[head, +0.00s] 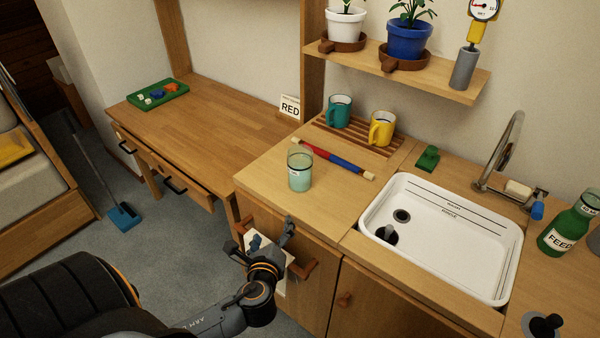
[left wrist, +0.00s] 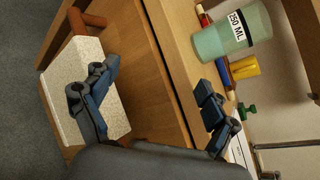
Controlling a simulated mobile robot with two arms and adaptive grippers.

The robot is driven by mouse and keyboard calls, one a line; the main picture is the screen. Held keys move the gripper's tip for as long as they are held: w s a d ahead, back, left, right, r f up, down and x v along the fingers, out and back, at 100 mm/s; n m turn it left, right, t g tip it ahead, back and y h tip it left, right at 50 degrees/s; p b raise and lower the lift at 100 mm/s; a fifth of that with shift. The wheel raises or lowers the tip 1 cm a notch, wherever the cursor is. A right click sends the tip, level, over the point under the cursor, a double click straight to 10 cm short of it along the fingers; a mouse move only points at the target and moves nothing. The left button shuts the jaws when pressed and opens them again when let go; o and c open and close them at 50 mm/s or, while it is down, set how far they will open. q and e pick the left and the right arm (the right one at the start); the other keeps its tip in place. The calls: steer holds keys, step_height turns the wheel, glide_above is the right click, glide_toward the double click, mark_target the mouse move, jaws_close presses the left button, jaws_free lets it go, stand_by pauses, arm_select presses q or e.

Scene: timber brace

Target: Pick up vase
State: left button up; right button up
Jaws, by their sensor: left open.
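No thing is plainly marked as a vase; the closest in shape is a pale green see-through vessel (head: 300,172). It stands upright on the wooden counter, left of the sink. In the left wrist view the vessel (left wrist: 232,40) shows at the top right with a "250 ML" label. My left gripper (head: 264,240) is open and empty, in front of the cabinet and below the counter edge, apart from the vessel. In the left wrist view its spread fingers (left wrist: 157,80) have the cabinet front behind them. My right gripper is not in view.
A speckled pale cloth or block (left wrist: 75,85) is at the cabinet handle, close to my left gripper. Behind the vessel lie a red-and-blue roller (head: 335,158) and a rack with teal (head: 339,110) and yellow mugs (head: 382,128). A white sink (head: 470,270) lies right.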

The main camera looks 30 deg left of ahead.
mark_target(295, 180)
arm_select(q)
steer(key=w+r+m+t, duration=0.1)
steer(key=w+m, duration=0.2)
steer(key=w+a+r+m+t+h+b, duration=0.1)
steer(key=w+r+m+t, duration=0.1)
steer(key=w+m, duration=0.1)
steer(key=w+r+m+t, duration=0.1)
steer(key=w+r+m, duration=0.1)
steer(key=w, duration=0.3)
steer(key=shift+a+r+m, duration=0.2)
steer(key=shift+a+m, duration=0.05)
steer(key=shift+m, duration=0.55)
steer(key=shift+d+r+b+x, duration=0.15)
steer(key=shift+b+x, duration=0.4)
steer(key=shift+x, duration=0.95)
steer(key=shift+d+r+b+x, duration=0.15)
steer(key=shift+b+x, duration=0.4)
steer(key=shift+x, duration=0.95)
steer(key=shift+w, duration=0.1)
steer(key=shift+c, duration=0.2)
steer(key=c, duration=1.5)
